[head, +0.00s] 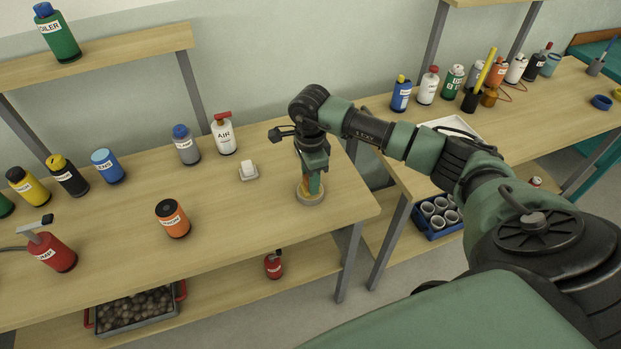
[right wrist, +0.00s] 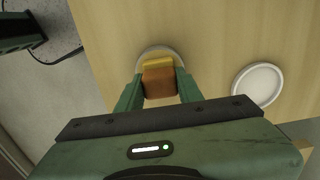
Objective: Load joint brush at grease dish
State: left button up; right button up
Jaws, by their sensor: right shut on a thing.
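My right gripper (head: 312,178) points down at the right part of the near bench, its fingers shut on the joint brush. The brush shows between the fingers in the right wrist view as a brown block (right wrist: 159,80) with a yellow strip (right wrist: 157,63) along one edge. The grease dish (head: 311,199) is a shallow, pale round dish directly under the brush. Its rim (right wrist: 148,51) shows behind the brush in the right wrist view. The brush hides most of the dish's inside, and I cannot tell whether its lower end touches the grease. My left gripper is out of view.
The AIR bottle (head: 223,134), grey bottle (head: 186,146) and orange tin (head: 172,219) stand farther left. The bench's right edge is close to the dish, with a gap before the second bench.

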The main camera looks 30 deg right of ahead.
jog(key=shift+f, duration=0.1)
jog(key=shift+r+p, duration=1.95)
jog(key=shift+r, duration=1.6)
